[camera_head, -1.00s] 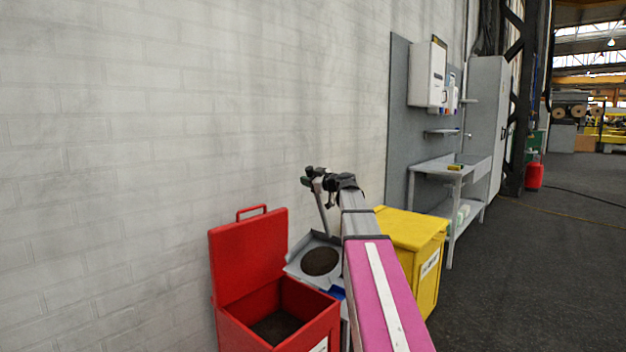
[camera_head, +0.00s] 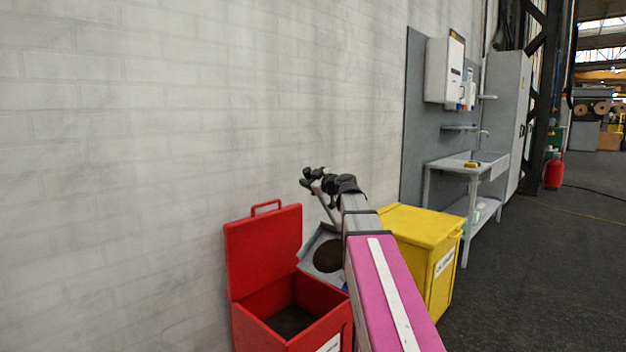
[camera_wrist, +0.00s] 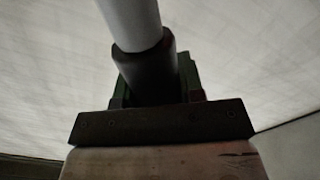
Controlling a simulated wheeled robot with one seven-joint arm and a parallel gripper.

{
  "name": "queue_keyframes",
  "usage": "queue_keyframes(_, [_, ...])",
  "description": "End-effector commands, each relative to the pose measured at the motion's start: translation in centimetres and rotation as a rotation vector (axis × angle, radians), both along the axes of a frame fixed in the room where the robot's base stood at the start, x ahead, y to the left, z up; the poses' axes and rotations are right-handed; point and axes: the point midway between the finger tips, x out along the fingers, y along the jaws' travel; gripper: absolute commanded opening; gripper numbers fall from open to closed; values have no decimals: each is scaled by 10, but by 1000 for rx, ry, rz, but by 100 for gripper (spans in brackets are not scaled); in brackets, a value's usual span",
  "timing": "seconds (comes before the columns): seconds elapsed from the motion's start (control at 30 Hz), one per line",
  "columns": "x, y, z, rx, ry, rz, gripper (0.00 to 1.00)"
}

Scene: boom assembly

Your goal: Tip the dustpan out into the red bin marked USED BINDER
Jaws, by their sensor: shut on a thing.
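The dustpan (camera_head: 307,254) is a grey pan with a dark round heap (camera_head: 328,256) in it. It hangs tilted beside the red bin's right rim, partly hidden behind my arm. My gripper (camera_head: 318,180) is above it, shut on the dustpan's handle (camera_head: 327,207). In the wrist view the handle (camera_wrist: 130,18) is a pale tube with a dark sleeve, running up out of the picture; the fingertips are hard to make out. The red bin (camera_head: 262,297) stands against the wall with its lid (camera_head: 264,246) open. Dark material lies inside it. Its front label is only partly in view.
A yellow bin (camera_head: 425,232) with a shut lid stands right of my arm. Beyond it are a grey sink bench (camera_head: 462,166), a wall panel with dispensers (camera_head: 446,70) and a red cylinder (camera_head: 553,172). The brick wall is close behind the red bin.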

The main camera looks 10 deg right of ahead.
Motion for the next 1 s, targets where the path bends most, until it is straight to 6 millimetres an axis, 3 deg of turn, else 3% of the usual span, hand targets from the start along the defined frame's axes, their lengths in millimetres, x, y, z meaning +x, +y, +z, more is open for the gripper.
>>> queue_keyframes(0.4, [-19, 25, -1, -66, -50, -2, 0])
queue_keyframes(1.0, [-22, 31, -2, -83, -62, -2, 0])
